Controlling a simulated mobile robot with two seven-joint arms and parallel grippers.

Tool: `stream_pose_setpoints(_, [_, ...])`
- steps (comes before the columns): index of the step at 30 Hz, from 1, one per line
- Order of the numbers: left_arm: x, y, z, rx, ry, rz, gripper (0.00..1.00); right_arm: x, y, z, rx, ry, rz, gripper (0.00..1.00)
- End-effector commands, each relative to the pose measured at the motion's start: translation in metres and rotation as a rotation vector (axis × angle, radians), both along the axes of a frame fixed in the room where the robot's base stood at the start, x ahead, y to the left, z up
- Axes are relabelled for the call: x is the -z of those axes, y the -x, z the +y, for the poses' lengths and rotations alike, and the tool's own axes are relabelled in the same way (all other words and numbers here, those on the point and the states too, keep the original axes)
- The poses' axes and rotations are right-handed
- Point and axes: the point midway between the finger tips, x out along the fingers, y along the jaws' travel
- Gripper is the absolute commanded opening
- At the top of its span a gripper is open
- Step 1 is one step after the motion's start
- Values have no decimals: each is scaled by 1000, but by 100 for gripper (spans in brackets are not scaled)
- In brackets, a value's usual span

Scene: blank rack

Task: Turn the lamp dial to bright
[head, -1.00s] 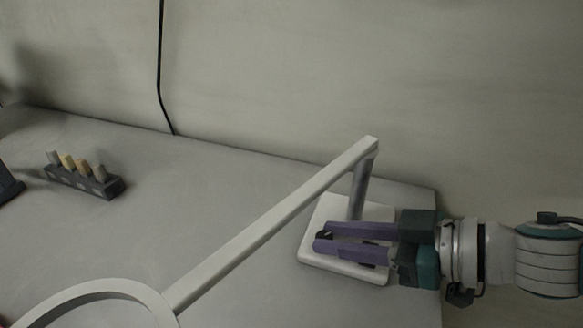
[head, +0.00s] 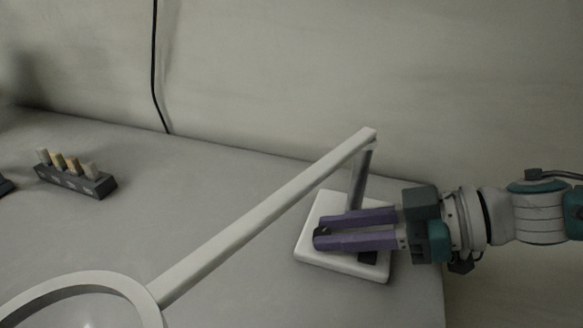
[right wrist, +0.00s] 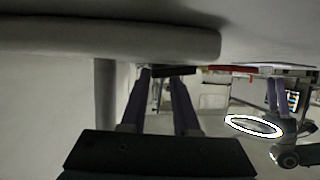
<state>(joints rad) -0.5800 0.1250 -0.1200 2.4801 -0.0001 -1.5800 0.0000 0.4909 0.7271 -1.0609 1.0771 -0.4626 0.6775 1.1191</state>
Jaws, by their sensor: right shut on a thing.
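The white lamp has a square base (head: 343,265) near the table's right end, a dark post, a long slanting arm (head: 265,215) and a ring head (head: 90,285) at bottom left. My right gripper (head: 320,232) reaches in from the right above the base. It is shut on the small dark dial (head: 322,231), mostly hidden between the purple fingertips.
A dark rack (head: 75,181) with several pale pegs stands at the left of the grey table (head: 180,180). A black cable (head: 155,75) runs down the wall. The table between rack and lamp is clear.

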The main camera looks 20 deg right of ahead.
Motion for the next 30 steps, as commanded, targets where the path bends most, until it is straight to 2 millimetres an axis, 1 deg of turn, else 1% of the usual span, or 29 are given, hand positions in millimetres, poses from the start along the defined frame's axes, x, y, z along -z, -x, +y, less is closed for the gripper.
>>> stream_pose_setpoints(1, [0,0,0,-1,1,0,50,3,0,-1,3,7,3,33])
stream_pose_setpoints(7, [0,0,-2,-4,7,0,50,2,0,-1,2,4,1,55])
stream_pose_setpoints(8, [0,0,-2,-5,8,0,50,2,0,-1,2,4,1,58])
stream_pose_setpoints(9, [0,0,-2,-5,9,0,50,2,0,0,2,4,1,59])
stream_pose_setpoints(15, [0,0,-3,-6,9,0,50,1,0,-1,2,3,1,59])
stream_pose_setpoints(18, [-2,0,-3,-6,9,0,50,-2,3,-5,2,3,2,59])
stream_pose_setpoints(20, [-4,0,-2,-6,9,0,50,-5,6,-13,4,5,2,59])
stream_pose_setpoints(25, [-11,0,-2,-5,8,0,50,-18,22,-41,4,7,2,59])
stream_pose_setpoints(30, [-13,0,-1,-2,4,1,50,-30,37,-66,3,7,3,59])
